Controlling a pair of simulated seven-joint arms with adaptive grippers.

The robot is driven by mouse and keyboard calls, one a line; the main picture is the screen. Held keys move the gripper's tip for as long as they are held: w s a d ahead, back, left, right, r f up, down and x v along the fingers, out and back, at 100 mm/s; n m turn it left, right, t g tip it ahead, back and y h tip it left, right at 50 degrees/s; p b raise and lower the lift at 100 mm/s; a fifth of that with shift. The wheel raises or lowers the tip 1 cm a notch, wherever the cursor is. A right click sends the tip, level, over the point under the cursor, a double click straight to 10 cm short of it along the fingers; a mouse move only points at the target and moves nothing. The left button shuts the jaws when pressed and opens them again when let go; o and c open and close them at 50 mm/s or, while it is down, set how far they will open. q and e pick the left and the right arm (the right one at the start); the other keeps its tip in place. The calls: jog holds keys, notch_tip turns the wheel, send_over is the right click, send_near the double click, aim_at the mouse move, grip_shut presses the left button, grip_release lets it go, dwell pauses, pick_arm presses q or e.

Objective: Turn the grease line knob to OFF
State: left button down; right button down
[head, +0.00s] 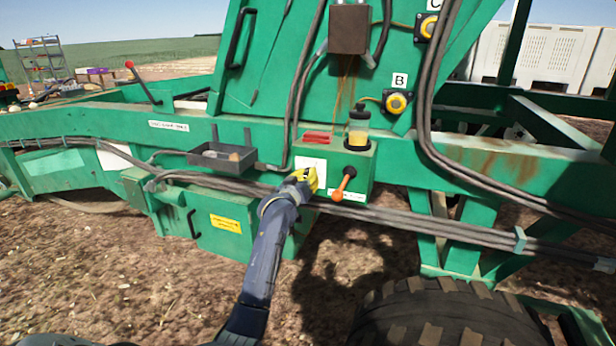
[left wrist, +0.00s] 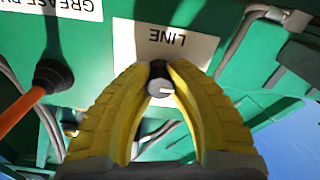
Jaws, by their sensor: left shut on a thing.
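The grease line knob (left wrist: 160,82) is small and black with a pale pointer mark on its face. In the left wrist view it sits just below the white label (left wrist: 170,40) reading "LINE", which appears upside down. My left gripper (head: 308,181) reaches the front of the green box in the head view. Its yellow fingers (left wrist: 160,85) are closed around the knob's two sides in the left wrist view. The ON and OFF marks cannot be read here, so the knob's setting is unclear. In the head view the fingers hide the knob.
An orange-handled lever (head: 343,184) is close to the right of my left gripper. A reservoir with yellow grease (head: 358,128) stands on the green box (head: 358,170). A grey tray (head: 222,158) is at left. Hoses run below, and a large tyre (head: 450,315) is at the bottom.

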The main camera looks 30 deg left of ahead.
pick_arm(q)
jog(key=shift+f, duration=0.1)
jog(key=c, duration=1.1)
grip_release()
jog(key=s+d, duration=0.2)
jog(key=s, duration=0.9)
jog(key=shift+s+d, duration=0.2)
jog(key=shift+s, duration=0.15)
